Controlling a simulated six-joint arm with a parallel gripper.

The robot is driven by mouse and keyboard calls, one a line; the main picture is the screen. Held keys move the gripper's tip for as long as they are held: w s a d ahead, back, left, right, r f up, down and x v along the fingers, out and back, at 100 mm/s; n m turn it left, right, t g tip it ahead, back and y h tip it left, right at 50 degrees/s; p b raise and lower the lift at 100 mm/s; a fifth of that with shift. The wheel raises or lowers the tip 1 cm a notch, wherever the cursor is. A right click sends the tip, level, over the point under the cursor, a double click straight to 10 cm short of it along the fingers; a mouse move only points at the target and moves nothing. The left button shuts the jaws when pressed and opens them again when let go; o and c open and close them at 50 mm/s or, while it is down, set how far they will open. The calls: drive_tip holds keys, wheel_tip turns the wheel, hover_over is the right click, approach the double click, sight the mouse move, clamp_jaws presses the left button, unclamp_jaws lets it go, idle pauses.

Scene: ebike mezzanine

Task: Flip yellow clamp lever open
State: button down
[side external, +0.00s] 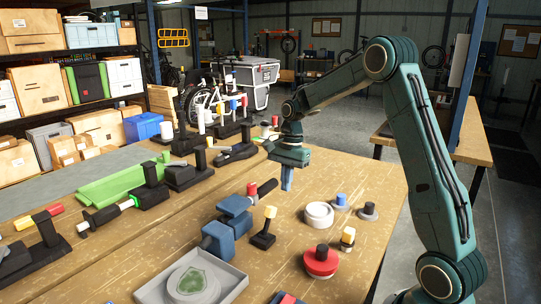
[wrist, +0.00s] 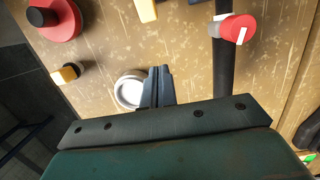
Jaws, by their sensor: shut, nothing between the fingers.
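A small yellow-tipped lever (side external: 270,212) stands upright on a black base (side external: 262,240) in the middle of the table, in the side view. Its yellow part (wrist: 148,10) shows at the top edge of the wrist view, cut off by the frame. A second yellow-topped piece with a black part (side external: 348,235) stands to its right, and it also shows in the wrist view (wrist: 66,73). My gripper (side external: 287,188) points down above the table, behind the lever and apart from it. Its fingers (wrist: 157,70) are together and empty.
A white round cup (side external: 318,215), a red knob (side external: 320,262) and blue and grey knobs stand right. A grey tray (side external: 232,286) is in front.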

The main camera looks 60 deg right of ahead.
sight(271, 207)
drive_tip(key=f, duration=0.3)
drive_tip(key=a+f, duration=0.1)
drive_tip(key=f, duration=0.1)
drive_tip(key=shift+f, duration=0.2)
drive_tip(key=shift+a, duration=0.3)
drive_tip(key=shift+a+r, duration=0.45)
drive_tip(key=shift+a, duration=0.25)
drive_tip(key=shift+a+r, duration=0.4)
drive_tip(key=shift+a, duration=0.3)
drive_tip(key=shift+a+r+h, duration=0.35)
drive_tip(key=shift+a+h, duration=0.15)
drive_tip(key=shift+h, duration=0.1)
drive_tip(key=shift+a+r+h, duration=0.3)
drive_tip(key=shift+a+h, duration=0.25)
drive_tip(key=shift+h, duration=0.05)
drive_tip(key=shift+a+r+h, duration=0.2)
drive_tip(key=shift+a+h, duration=0.35)
drive_tip(key=shift+h, duration=0.05)
drive_tip(key=shift+a+r+h, duration=0.2)
drive_tip(key=shift+a+h, duration=0.3)
drive_tip(key=shift+h, duration=0.1)
drive_tip(key=a+h, duration=0.4)
drive_tip(key=shift+r, duration=0.2)
drive_tip(key=shift+d, duration=0.1)
drive_tip(key=shift+r, duration=0.25)
